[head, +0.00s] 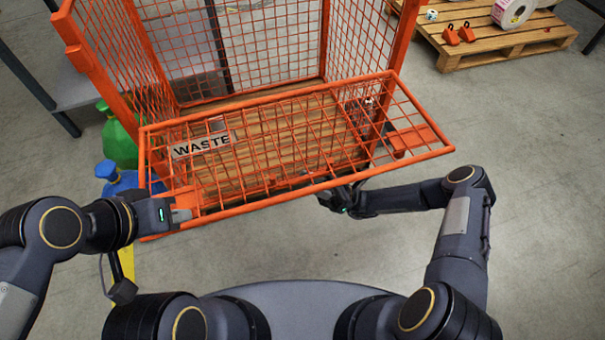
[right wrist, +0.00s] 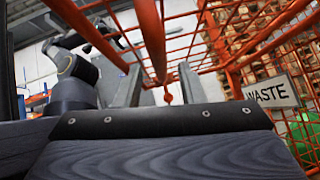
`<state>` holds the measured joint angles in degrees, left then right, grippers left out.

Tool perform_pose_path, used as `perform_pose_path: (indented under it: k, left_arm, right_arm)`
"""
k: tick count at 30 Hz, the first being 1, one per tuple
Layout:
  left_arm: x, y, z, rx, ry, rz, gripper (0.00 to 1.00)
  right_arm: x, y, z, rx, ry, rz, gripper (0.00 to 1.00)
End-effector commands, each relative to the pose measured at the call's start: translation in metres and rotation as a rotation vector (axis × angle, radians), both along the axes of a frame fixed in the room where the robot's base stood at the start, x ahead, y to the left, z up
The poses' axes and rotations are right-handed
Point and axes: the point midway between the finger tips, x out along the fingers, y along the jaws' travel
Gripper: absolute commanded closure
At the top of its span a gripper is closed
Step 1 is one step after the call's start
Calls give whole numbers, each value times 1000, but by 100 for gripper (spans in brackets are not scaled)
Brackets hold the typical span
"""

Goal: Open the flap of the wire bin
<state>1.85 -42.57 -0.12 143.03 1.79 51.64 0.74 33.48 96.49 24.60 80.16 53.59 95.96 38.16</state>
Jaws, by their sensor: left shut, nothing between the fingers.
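The orange wire bin (head: 330,40) stands in front of me. Its mesh flap (head: 290,130), with a WASTE sign (head: 205,145), spans the front in the head view; its exact angle is hard to judge. The sign also shows in the right wrist view (right wrist: 271,92). My left gripper (head: 182,214) is shut and empty beside the flap's near left corner, close to an orange plate. My right gripper (head: 338,199) is at the near edge of the flap, right of its middle. In the right wrist view its fingers (right wrist: 162,88) are apart, with orange bars seen between and beyond them.
A green container (head: 118,143) and a blue one (head: 115,180) stand left of the bin. Concrete floor to the right is clear.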

Motion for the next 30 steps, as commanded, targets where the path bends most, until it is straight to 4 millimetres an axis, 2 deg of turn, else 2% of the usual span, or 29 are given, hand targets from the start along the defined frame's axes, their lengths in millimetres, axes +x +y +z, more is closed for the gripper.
perform_pose_path:
  k: [1, 7, 17, 26, 30]
  left_arm:
    - [0, 0, 2, 0, 0, 0, 100]
    - [0, 0, 3, 0, 0, 0, 100]
    - [0, 0, 3, 0, 0, 0, 100]
    - [0, 0, 4, 0, 0, 0, 100]
    - [0, 0, 4, 0, 0, 0, 100]
  right_arm:
    - [-1, 6, 7, 0, -1, 3, 64]
    - [-2, 23, 22, 0, -2, 2, 64]
    - [-3, 27, 25, -2, -1, 0, 64]
    - [-3, 26, 25, -2, -1, 0, 100]
    - [-3, 26, 25, -1, -1, 1, 100]
